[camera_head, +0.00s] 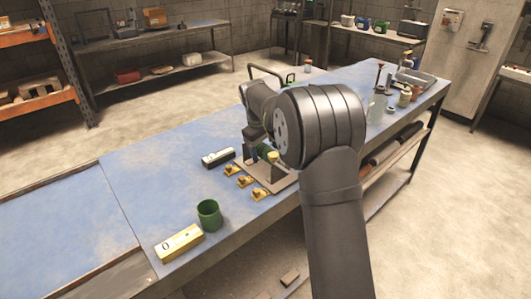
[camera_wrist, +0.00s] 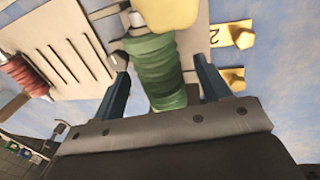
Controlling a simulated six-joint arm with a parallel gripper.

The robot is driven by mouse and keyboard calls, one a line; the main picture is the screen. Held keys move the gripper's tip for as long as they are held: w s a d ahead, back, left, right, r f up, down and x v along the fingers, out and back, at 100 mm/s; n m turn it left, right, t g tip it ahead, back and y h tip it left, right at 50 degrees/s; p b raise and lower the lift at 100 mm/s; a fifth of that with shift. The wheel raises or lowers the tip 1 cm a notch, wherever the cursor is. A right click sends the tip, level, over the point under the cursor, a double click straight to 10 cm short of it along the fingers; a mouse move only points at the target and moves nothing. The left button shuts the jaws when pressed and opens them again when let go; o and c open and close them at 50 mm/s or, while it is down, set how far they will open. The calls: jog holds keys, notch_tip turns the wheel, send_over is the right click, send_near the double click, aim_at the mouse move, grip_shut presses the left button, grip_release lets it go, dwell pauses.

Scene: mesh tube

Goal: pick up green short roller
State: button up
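The green short roller (camera_wrist: 157,72), a ribbed green cylinder, shows in the middle of the wrist view, with its near end by my gripper's palm. My gripper (camera_wrist: 160,65) has its two blue-grey fingers apart, one on each side of the roller. Gaps show between the fingers and the roller, so the gripper looks open. Grey metal parts and a large yellowish piece (camera_wrist: 168,14) stand at the roller's far end. In the head view my arm hides most of this spot.
A slotted light plate (camera_wrist: 62,50) and a red ribbed roller (camera_wrist: 28,76) lie left in the wrist view. In the head view, yellow blocks (camera_head: 245,181), a black box (camera_head: 218,158), a green cup (camera_head: 208,214) and a yellow box (camera_head: 180,243) stand nearby.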

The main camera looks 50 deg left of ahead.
jog(key=c, duration=1.1)
jog(key=shift+c, duration=0.4)
jog(key=shift+r, duration=0.2)
